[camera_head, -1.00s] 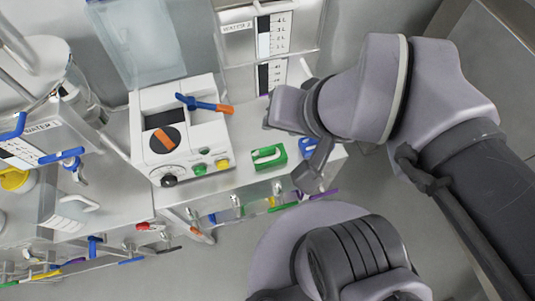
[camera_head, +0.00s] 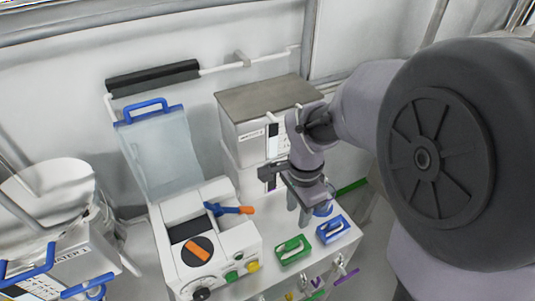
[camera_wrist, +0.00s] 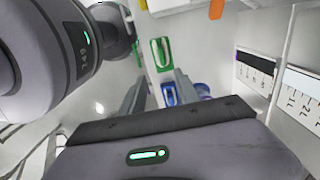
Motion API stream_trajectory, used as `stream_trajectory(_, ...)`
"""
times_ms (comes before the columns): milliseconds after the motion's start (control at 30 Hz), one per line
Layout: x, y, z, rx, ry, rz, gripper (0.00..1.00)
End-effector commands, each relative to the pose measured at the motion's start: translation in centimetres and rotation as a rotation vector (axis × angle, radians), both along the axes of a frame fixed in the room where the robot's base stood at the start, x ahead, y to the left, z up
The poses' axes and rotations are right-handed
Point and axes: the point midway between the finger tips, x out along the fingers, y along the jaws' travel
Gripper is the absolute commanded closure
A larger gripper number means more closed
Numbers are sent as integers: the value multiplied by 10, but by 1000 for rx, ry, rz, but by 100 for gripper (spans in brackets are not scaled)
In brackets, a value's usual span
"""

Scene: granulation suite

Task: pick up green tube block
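The green tube block (camera_head: 292,250) lies on the white bench top, right of the white machine, with a pale tube-like piece in its middle. It also shows in the wrist view (camera_wrist: 160,53), beyond the fingers. My gripper (camera_head: 299,215) points down above the bench, behind and slightly right of the green block, apart from it. In the wrist view its two fingers (camera_wrist: 158,92) stand apart with nothing held between them. A blue block (camera_head: 333,229) lies just right of the green one; a blue block also shows between the fingers in the wrist view (camera_wrist: 169,94).
The white machine (camera_head: 213,250) with an orange-marked dial and a blue-orange lever stands left of the green block. A grey-topped box (camera_head: 265,95) stands behind my gripper. A blue-handled clear panel (camera_head: 163,150) rises at the back. Coloured handles line the bench's front edge.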

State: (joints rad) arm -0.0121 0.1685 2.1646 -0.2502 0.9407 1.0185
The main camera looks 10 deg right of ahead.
Motion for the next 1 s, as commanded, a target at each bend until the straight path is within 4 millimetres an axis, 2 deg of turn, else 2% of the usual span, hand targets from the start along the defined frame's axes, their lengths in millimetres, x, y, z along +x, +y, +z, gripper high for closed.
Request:
stream_trajectory(200,-1,0,-69,0,6,-3,62)
stream_trajectory(333,-1,0,-103,0,5,-3,62)
stream_trajectory(400,0,0,-114,0,3,-2,62)
stream_trajectory(567,1,-1,-126,1,3,-3,62)
stream_trajectory(800,6,-4,-171,1,4,-3,62)
stream_trajectory(1000,7,-4,-171,1,1,-2,62)
